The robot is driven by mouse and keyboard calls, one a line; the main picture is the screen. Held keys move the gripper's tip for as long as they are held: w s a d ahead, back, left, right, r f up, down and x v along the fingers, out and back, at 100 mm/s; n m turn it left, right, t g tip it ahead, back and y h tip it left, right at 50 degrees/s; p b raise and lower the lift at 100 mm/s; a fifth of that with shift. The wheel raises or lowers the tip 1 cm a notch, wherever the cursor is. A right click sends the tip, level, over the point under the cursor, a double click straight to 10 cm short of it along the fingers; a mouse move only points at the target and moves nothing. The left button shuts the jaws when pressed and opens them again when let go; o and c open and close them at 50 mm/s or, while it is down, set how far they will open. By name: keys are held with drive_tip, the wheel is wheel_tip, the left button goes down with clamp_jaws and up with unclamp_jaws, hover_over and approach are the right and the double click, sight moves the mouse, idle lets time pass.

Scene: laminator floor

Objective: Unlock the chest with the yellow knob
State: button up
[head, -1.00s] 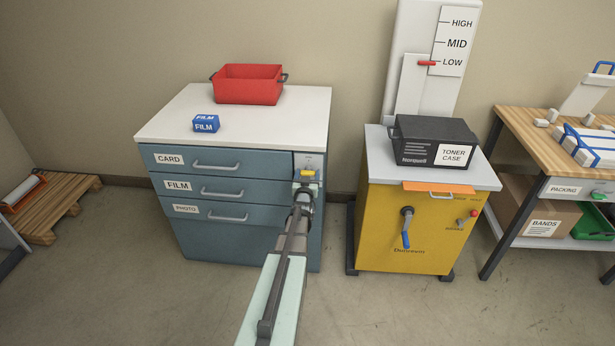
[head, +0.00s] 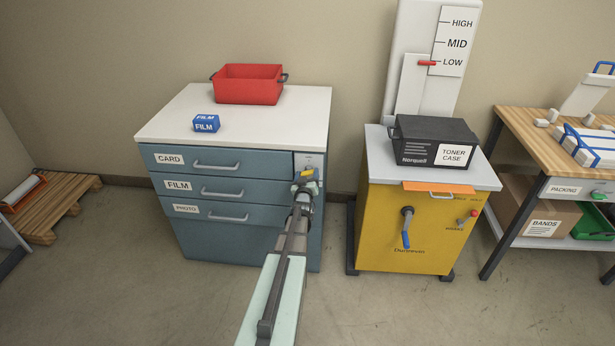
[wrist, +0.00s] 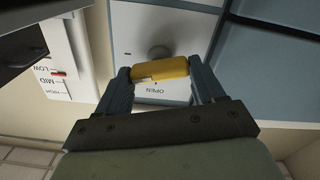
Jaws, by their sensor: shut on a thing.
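The chest (head: 240,245) is a blue-grey drawer unit with a white top, at the left of the head view. Its yellow knob (head: 307,174) is on a pale lock plate (head: 313,159) at the upper right of the front. My gripper (head: 305,178) is at the knob. In the wrist view the yellow knob (wrist: 160,69) lies between the two fingers of my gripper (wrist: 159,71), which is shut on its ends. The knob sits slightly tilted, beside the word OPEN on the plate. In the head view my gripper partly hides the knob and plate.
A red bin (head: 248,84) and a blue FILM box (head: 206,123) stand on the chest top. A yellow machine (head: 385,235) with a crank stands to the right, bearing a black toner case (head: 433,141). A narrow floor gap separates it from the chest.

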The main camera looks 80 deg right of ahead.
drive_tip(key=n, duration=0.7)
drive_tip(key=shift+w+d, duration=0.1)
drive_tip(key=shift+d, duration=0.05)
drive_tip(key=n, duration=0.3)
drive_tip(key=shift+f+n, duration=0.1)
drive_tip(key=shift+n, duration=2)
drive_tip(key=o, duration=1)
drive_tip(key=shift+o, duration=0.2)
drive_tip(key=shift+f, duration=0.1)
